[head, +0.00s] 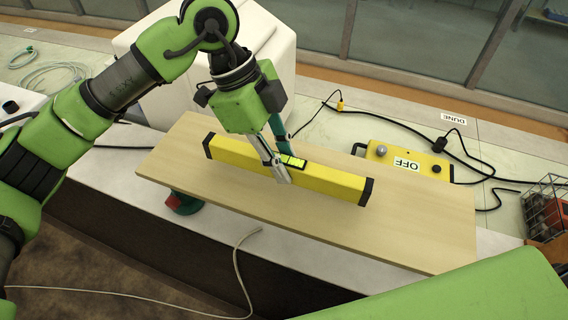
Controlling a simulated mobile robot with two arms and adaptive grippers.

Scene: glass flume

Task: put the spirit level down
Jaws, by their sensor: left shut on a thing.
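The spirit level (325,180) is a yellow bar with black end caps and a bright green vial near its middle. It lies lengthwise over a light wooden board (420,228). My left gripper (285,172) comes down from above and is shut on the spirit level around its middle, beside the vial. I cannot tell whether the level's underside touches the board. The gripper's fingers hide a small part of the bar. My right gripper is out of view.
A yellow control box (400,162) marked OFF stands behind the board, with black cables around it. A white block-shaped thing (265,40) stands behind my left gripper. A wire basket (545,205) is at the right. The board's right part is clear.

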